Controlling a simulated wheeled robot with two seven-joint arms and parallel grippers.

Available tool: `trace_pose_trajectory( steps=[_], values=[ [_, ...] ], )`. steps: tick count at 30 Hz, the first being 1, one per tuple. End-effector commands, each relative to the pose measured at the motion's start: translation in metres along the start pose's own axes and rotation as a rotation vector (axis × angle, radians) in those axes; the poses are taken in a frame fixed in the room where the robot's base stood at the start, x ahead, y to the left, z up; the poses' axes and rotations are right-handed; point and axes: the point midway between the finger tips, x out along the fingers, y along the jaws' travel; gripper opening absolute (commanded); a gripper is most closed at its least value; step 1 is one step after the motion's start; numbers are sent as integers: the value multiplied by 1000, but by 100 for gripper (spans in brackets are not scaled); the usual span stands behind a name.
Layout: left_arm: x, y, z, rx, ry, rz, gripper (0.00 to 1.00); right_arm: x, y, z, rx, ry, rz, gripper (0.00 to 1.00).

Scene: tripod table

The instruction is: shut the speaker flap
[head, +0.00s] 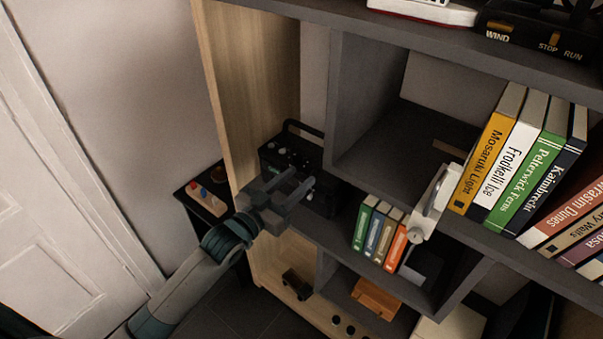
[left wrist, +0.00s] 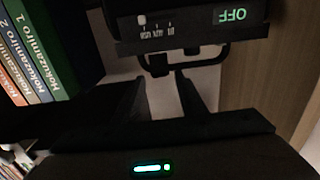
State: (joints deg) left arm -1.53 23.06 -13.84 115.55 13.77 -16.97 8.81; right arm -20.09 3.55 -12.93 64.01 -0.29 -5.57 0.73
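The black speaker (head: 285,150) stands in the left bay of the shelf, with a handle on top and small knobs on its face. In the left wrist view it appears as a dark panel (left wrist: 178,22) with a green OFF display. A dark strip with a thin bar (left wrist: 215,60) lies along the panel's edge there. I cannot tell how far the flap is open. My left gripper (head: 299,184) is in front of the speaker, its two fingers apart. In the left wrist view the gripper (left wrist: 162,80) shows nothing clearly between its fingers. My right gripper is not in view.
Small books (head: 378,234) stand right of the speaker on the same level. Larger books (head: 515,150) and a white object (head: 432,203) are on the shelf to the right. A dark side table (head: 208,200) is at the left. A wooden side panel (head: 228,90) bounds the bay.

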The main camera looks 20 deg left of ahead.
Motion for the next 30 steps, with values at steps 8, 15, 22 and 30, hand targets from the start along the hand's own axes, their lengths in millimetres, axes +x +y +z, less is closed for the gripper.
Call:
trace_pose_trajectory(
  steps=[8, 15, 22, 30],
  values=[
    [22, 0, 0, 0, 0, -1, 38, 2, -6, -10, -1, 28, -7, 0],
    [23, 0, 0, 0, -1, 0, 38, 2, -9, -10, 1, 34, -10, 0],
    [23, 0, 0, 0, 0, -1, 2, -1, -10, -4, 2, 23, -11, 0],
    [23, 0, -1, 0, -3, -1, 0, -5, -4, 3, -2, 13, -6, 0]
  ],
)
